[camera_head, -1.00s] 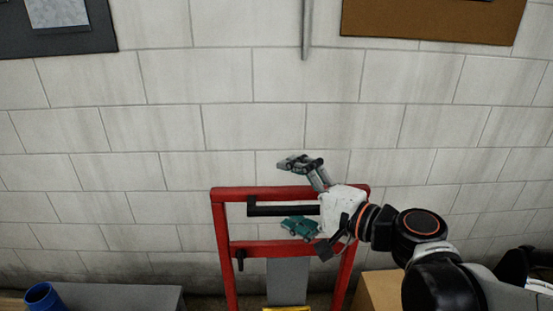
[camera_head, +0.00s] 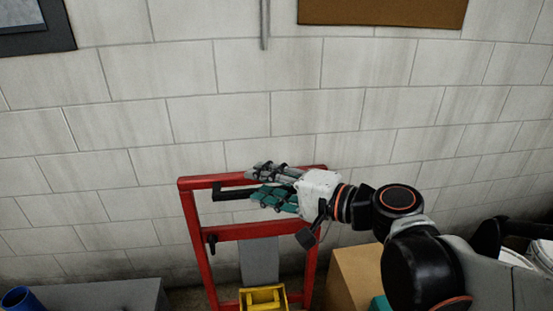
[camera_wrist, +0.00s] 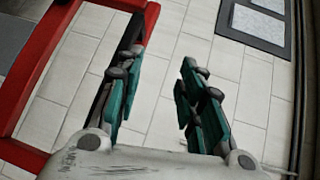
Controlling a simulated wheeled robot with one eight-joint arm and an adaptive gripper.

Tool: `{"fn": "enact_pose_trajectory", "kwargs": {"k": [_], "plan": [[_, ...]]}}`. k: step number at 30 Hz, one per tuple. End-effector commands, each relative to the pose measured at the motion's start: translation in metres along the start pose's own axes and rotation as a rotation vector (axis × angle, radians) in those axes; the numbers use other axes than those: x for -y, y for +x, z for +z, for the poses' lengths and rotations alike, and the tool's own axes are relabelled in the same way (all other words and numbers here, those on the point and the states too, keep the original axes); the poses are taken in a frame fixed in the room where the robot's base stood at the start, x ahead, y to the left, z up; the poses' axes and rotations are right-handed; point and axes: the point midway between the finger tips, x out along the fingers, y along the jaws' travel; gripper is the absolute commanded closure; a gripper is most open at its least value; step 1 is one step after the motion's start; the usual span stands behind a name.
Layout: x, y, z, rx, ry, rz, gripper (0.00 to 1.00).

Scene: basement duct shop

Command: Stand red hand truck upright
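The red hand truck (camera_head: 197,235) stands near the block wall, its frame upright or nearly so, with a black handle bar (camera_head: 233,193) near its top. A grey panel and a yellow part (camera_head: 263,298) show low on it; its base is out of view. My gripper (camera_head: 260,184) is at the top of the frame, fingers pointing left along the handle, covering part of it. In the wrist view the teal-padded fingers (camera_wrist: 158,88) are apart with only wall visible between them. The red frame (camera_wrist: 45,60) and black handle lie beside the left finger; contact cannot be told.
A cardboard box (camera_head: 355,278) stands right of the hand truck, below my arm. A grey surface (camera_head: 110,295) and a blue cylindrical container (camera_head: 20,299) are at lower left. The block wall (camera_head: 270,100) is close behind; a brown board (camera_head: 385,12) hangs on it.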

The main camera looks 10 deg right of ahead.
Motion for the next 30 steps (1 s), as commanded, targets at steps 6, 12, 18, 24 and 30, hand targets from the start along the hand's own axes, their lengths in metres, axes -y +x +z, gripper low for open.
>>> {"fn": "enact_pose_trajectory", "kwargs": {"k": [6,12,18,24,30], "plan": [[-0.004,-0.014,0.001,0.000,0.001,0.001,0.65],[-0.006,-0.026,0.002,0.001,0.000,0.001,0.65],[-0.009,-0.040,0.001,-0.004,0.002,0.001,0.65],[-0.012,-0.053,0.003,-0.004,0.002,0.001,0.65],[-0.014,-0.065,0.003,-0.002,0.001,0.001,0.65]]}}
